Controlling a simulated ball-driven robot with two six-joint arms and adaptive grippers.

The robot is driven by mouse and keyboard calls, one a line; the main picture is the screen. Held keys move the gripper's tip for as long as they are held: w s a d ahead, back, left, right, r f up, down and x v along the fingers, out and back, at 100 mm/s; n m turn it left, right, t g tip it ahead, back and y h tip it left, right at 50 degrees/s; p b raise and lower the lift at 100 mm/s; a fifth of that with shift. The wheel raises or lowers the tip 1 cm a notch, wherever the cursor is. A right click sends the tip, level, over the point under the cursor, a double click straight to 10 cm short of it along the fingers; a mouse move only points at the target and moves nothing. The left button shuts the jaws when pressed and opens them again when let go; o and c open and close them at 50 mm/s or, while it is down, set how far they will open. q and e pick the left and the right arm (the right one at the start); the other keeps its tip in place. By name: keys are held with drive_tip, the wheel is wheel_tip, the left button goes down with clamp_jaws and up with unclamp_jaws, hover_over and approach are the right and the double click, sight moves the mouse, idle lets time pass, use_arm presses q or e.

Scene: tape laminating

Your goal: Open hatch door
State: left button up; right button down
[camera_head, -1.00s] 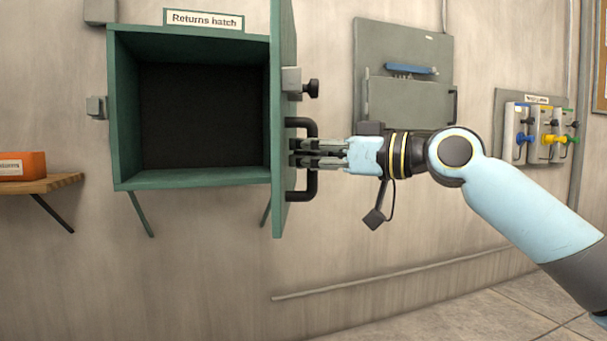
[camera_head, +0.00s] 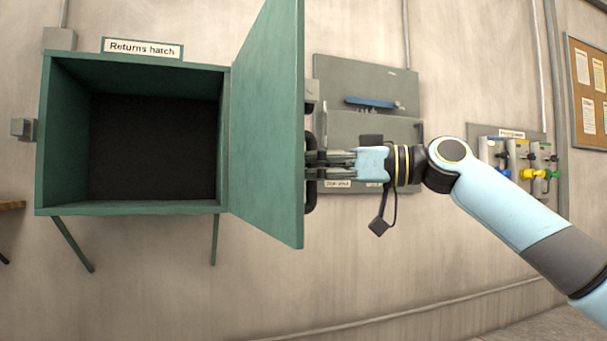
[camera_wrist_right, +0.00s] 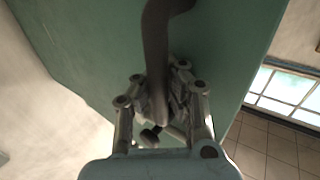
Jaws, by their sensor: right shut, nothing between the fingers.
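The green hatch door (camera_head: 265,130) stands swung open on the right side of the returns hatch (camera_head: 50,140), its inner face showing in the head view. The hatch's dark inside is in plain view. The black door handle (camera_head: 311,192) is on the door's outer face, partly hidden behind the door edge; it also shows in the right wrist view as a dark curved bar (camera_wrist_right: 157,40). My right gripper (camera_head: 314,160) is at the handle, fingers shut with nothing gripped. In the wrist view the bar passes over the fingers (camera_wrist_right: 160,105). My left gripper is out of view.
A grey wall cabinet (camera_head: 355,80) with a blue handle is behind the door and my right arm. Coloured valves (camera_head: 527,174) and a notice board (camera_head: 590,92) are farther right. The space in front of the hatch opening is clear.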

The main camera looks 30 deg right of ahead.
drive_tip(key=shift+s+f, duration=0.15)
drive_tip(key=shift+s, duration=0.05)
drive_tip(key=c, duration=1.2)
unclamp_jaws()
drive_tip(key=shift+s+d+r, duration=0.15)
drive_tip(key=shift+s+r, duration=0.1)
drive_tip(key=shift+s, duration=0.05)
drive_tip(key=shift+c, duration=0.2)
drive_tip(key=shift+w, duration=0.1)
